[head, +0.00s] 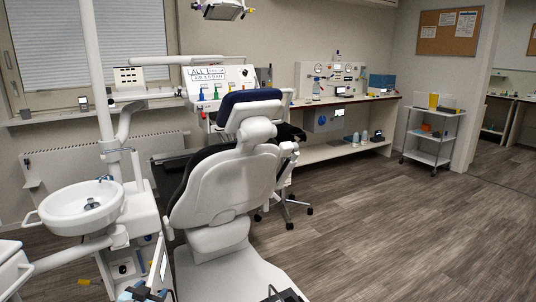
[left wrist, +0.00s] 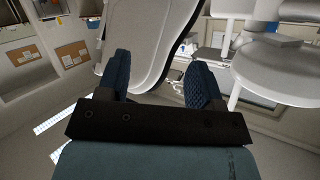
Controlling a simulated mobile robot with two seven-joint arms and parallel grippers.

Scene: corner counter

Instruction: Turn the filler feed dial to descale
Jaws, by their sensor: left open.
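No dial is clearly marked as the filler feed dial, and I see no readable descale mark. A small dark round knob (head: 123,269) shows on the white unit under the basin. A blue round part (head: 322,121) shows on the grey box below the back counter. Which, if either, is the task's dial I cannot tell. My left gripper (head: 144,292) is low in the head view, beside the white unit. In the left wrist view its blue ribbed fingers (left wrist: 160,84) are wide apart with nothing between them. I cannot make out my right gripper.
A dental chair (head: 225,185) fills the middle. A white basin (head: 83,210) stands at the left. A long counter (head: 345,100) with equipment runs along the back wall, and a white trolley (head: 432,135) stands at its right. The wooden floor (head: 410,225) at the right is clear.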

